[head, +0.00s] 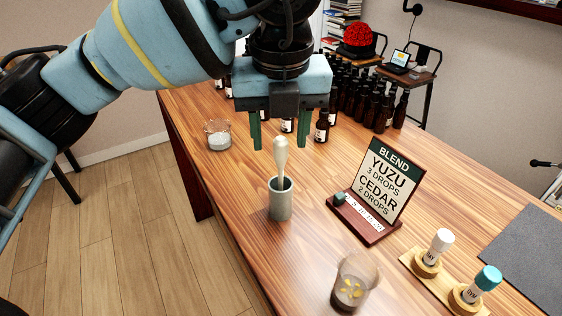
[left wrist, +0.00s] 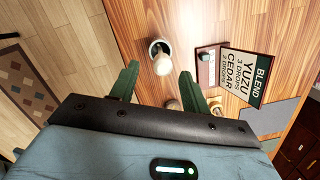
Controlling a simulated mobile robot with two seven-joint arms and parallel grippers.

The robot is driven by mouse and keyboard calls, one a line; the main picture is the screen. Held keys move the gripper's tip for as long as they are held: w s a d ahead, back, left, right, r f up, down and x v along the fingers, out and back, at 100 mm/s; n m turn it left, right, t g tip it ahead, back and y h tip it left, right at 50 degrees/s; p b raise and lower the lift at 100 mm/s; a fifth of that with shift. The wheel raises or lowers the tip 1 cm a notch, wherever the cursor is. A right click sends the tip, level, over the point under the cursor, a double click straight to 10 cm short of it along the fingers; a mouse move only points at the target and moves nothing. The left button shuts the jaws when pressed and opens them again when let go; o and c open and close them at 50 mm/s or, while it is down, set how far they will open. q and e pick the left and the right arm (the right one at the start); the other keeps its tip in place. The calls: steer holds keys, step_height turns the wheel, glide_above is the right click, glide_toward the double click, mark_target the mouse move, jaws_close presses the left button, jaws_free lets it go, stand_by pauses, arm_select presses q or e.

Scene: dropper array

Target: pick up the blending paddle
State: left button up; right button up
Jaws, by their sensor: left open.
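The blending paddle (head: 282,158) is a pale cream tool with a rounded upper end. It stands upright in a grey-green cup (head: 280,203) on the wooden table. In the left wrist view the paddle (left wrist: 162,65) shows end-on inside the cup's rim (left wrist: 153,44), just beyond the fingertips. My left gripper (head: 279,149) is open, its two green fingers pointing down. In the head view the fingers appear on either side of the paddle's upper end. I cannot tell how far down they reach around it. My right gripper is not in view.
A blend sign (head: 385,180) stands right of the cup on the table (head: 240,180). A glass with yellow pieces (head: 353,284) is in front, with two droppers in wooden holders (head: 428,262) at right. Many brown bottles (head: 375,108) and a glass of white material (head: 218,137) stand behind.

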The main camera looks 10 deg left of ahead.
mark_target(281, 168)
arm_select(q)
steer(key=shift+w+a+f, duration=0.1)
steer(key=shift+w+f, duration=0.15)
steer(key=shift+f, duration=0.65)
steer(key=shift+w+d+f, duration=0.1)
steer(key=shift+w+f, duration=0.1)
steer(key=shift+f, duration=0.75)
steer(key=shift+w+a+f, duration=0.1)
steer(key=shift+w+f, duration=0.15)
steer(key=shift+f, duration=0.65)
steer(key=shift+c, duration=0.5)
jaws_close()
